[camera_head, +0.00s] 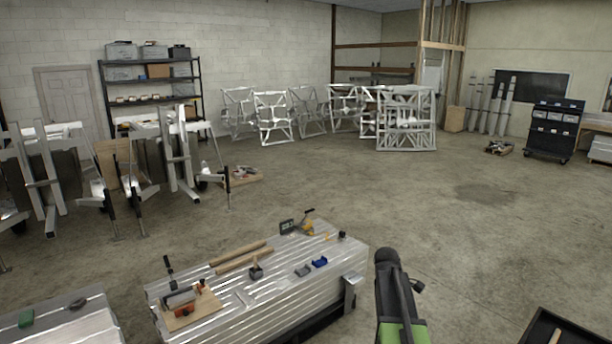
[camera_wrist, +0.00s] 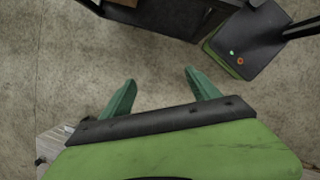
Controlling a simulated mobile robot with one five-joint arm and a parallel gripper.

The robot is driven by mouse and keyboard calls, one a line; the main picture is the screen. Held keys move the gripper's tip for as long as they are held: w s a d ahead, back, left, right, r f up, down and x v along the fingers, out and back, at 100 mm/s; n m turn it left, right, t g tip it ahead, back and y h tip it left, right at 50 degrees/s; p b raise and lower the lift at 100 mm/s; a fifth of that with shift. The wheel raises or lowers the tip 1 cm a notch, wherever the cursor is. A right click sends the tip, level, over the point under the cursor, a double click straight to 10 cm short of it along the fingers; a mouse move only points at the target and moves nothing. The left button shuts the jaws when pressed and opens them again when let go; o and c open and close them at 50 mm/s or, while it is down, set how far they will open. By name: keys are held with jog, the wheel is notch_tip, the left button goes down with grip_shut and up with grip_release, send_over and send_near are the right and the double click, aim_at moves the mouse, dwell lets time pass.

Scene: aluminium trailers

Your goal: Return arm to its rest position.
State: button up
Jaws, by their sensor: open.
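My gripper (camera_wrist: 160,77) shows in the wrist view with its two teal fingers spread apart. Nothing is between them, and bare concrete floor lies behind them. In the head view my arm (camera_head: 392,290), black with a green part, stands up at the bottom, right of the metal-topped bench. The gripper's fingers cannot be made out in that view. In the wrist view a dark base with a green edge and small green and red buttons (camera_wrist: 235,55) is at the upper right; it looks like part of my own body.
The ribbed aluminium bench (camera_head: 335,262) holds wooden strips, clamps and small tools. A black open tray (camera_head: 532,325) is at the lower right. Concrete floor (camera_head: 470,250) is clear right of the bench. Trailer frames (camera_head: 405,120) stand at the back; a shelf rack (camera_head: 150,82) is back left.

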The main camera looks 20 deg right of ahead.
jog(key=s+a+f+m+y+b, duration=0.1)
jog(key=a+f+m+b, duration=0.1)
jog(key=a, duration=0.9)
jog(key=s+a+f+m+t+y+b, duration=0.1)
jog(key=a+f+m+b, duration=0.2)
jog(key=a, duration=0.8)
jog(key=s+a+f+m+t+y+b, duration=0.1)
jog(key=a+f+m, duration=0.4)
jog(key=a, duration=0.6)
jog(key=shift+s+f+b, duration=0.25)
jog(key=shift+s+b, duration=0.05)
jog(key=shift+b, duration=0.4)
jog(key=shift+d, duration=0.1)
